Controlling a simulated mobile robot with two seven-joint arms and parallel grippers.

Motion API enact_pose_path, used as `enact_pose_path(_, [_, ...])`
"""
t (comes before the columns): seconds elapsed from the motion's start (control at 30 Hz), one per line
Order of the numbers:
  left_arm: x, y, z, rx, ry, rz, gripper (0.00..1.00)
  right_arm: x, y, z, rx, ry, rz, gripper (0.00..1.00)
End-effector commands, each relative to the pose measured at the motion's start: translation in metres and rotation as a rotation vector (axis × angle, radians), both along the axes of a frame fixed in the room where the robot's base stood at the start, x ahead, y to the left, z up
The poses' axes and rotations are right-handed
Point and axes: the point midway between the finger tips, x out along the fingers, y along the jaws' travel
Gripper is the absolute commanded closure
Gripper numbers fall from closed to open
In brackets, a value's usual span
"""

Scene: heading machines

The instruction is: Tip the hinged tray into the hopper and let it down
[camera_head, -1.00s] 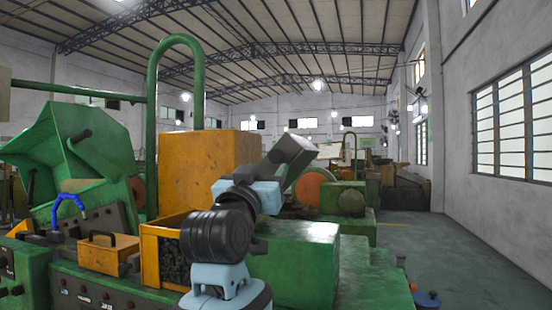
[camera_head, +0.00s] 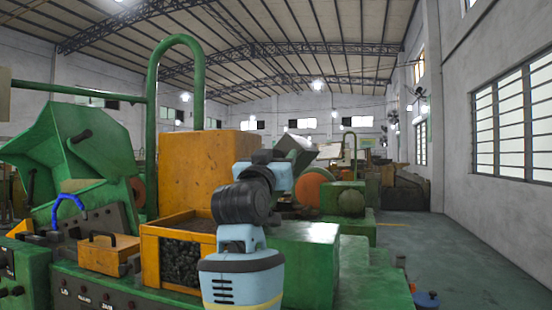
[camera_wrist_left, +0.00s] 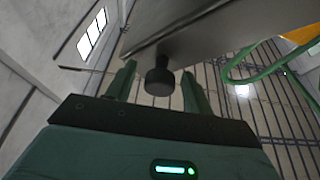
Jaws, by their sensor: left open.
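In the left wrist view, my left gripper (camera_wrist_left: 158,73) is open. Its two green fingers stand on either side of a dark round knob (camera_wrist_left: 159,82), with gaps visible to it. The knob hangs from a grey metal panel (camera_wrist_left: 215,32), which looks like the tray. In the head view, a tilted grey piece (camera_head: 298,151), likely the same tray, shows beyond my left wrist, which hides the fingertips there. A green flared hopper-like housing (camera_head: 75,140) stands at left; I cannot tell whether it is the task's hopper. My right gripper is not in view.
A yellow bin (camera_head: 151,262) of dark pieces stands in front of a tall orange box (camera_head: 195,170). A small orange toolbox (camera_head: 105,255) is at left. A green block (camera_head: 305,262) lies right of my arm. The floor (camera_head: 455,245) at right is mostly clear.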

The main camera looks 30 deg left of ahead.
Motion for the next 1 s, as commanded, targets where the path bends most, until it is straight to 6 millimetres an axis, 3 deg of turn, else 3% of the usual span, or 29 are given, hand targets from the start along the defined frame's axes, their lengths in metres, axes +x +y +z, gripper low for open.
enact_pose_path(0.27, [0.0015,0.0006,0.0002,0.0,0.0,0.0,0.48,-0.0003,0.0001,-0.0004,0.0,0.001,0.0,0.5])
enact_pose_path(0.7, [0.0015,0.0005,0.0,0.001,0.001,0.0,1.0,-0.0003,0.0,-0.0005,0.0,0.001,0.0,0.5])
enact_pose_path(1.0, [0.007,-0.002,-0.0023,0.013,0.006,0.0,1.0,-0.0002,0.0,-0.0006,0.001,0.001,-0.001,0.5])
